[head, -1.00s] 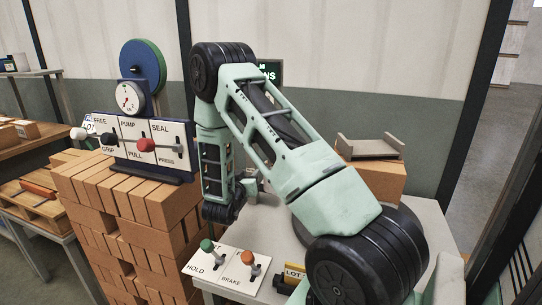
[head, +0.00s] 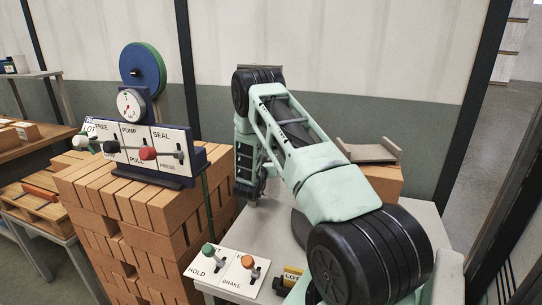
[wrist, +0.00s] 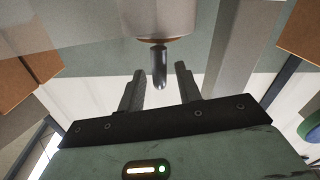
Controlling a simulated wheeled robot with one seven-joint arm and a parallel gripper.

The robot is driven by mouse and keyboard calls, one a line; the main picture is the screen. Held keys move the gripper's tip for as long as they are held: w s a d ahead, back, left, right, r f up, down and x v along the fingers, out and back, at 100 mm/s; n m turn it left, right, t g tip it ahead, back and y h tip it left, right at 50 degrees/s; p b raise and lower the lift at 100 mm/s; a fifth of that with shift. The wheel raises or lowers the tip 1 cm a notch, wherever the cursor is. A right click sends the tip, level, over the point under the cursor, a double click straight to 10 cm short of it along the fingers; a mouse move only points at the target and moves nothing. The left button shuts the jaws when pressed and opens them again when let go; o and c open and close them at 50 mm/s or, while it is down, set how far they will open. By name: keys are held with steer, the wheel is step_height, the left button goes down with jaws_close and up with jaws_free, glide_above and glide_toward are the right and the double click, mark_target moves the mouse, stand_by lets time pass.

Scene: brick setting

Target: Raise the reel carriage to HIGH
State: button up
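My gripper (head: 250,194) hangs at the end of my folded arm over the far part of the grey table; the arm largely hides it in the head view. In the wrist view my gripper (wrist: 160,88) is open, with two grey fingers apart. A short dark rod (wrist: 160,68) with a rounded tip hangs under a pale cylinder (wrist: 166,18) with a coppery underside. The rod appears between and beyond the fingertips; I cannot tell whether they touch it. I cannot identify the reel carriage for certain, and no HIGH mark is readable.
A control panel (head: 142,150) with several levers, a gauge (head: 130,104) and a blue-green wheel (head: 143,66) stands on stacked bricks at left. A HOLD/BRAKE plate (head: 228,270) sits at the table's front. A grey tray (head: 368,152) rests on a brick block at right.

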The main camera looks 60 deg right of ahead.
steer(key=shift+x, duration=1.1)
jaws_close()
step_height(320, 180, up, 12)
steer(key=p, duration=0.2)
steer(key=shift+f+p, duration=0.2)
steer(key=shift+p, duration=0.2)
steer(key=shift+d, duration=0.1)
jaws_free()
steer(key=shift+r, duration=0.1)
